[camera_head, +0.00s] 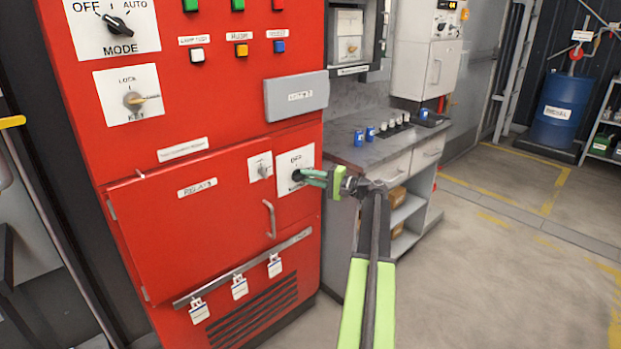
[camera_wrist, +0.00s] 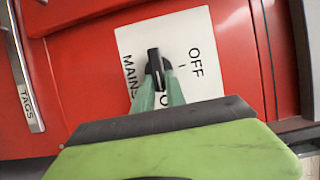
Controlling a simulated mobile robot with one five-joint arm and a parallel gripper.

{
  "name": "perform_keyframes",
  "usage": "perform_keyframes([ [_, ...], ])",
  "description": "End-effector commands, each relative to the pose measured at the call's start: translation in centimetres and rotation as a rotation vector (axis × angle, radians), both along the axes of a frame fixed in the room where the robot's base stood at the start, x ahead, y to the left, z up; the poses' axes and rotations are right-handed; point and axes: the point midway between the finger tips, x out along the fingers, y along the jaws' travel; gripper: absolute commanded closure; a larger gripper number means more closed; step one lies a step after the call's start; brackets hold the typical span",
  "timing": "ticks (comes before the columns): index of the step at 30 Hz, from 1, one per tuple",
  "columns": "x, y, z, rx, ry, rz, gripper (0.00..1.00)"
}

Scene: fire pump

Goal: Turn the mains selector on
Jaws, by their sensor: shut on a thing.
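The mains selector is a black rotary knob (camera_wrist: 156,66) on a white plate (camera_wrist: 203,80) marked MAINS and OFF in the wrist view. In the head view its plate (camera_head: 287,180) is on the red cabinet's right side, and my gripper covers part of it. My gripper (camera_head: 304,176) reaches the plate from the right. In the wrist view my gripper's green fingertips (camera_wrist: 158,90) are shut on the knob, one on each side. The knob's bar points away from my gripper, with the OFF lettering to its right. The label under the fingers is mostly hidden.
The red cabinet (camera_head: 235,230) has a door handle (camera_head: 269,219) just left of the plate and a small switch (camera_head: 261,168) beside it. Hanging tags (camera_head: 239,287) are below. A grey workbench (camera_head: 375,147) stands to the right. The floor at right is clear.

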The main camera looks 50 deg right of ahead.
Motion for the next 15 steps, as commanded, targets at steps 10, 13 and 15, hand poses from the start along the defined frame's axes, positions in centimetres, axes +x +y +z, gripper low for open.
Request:
perform_keyframes([
  [10,0.28,0.36,0.04,-0.001,-0.001,0.008,0.62],
  [13,0.25,0.30,0.03,-0.001,0.000,0.006,0.62],
  [15,0.20,0.23,0.02,-0.001,0.000,0.005,0.62],
])
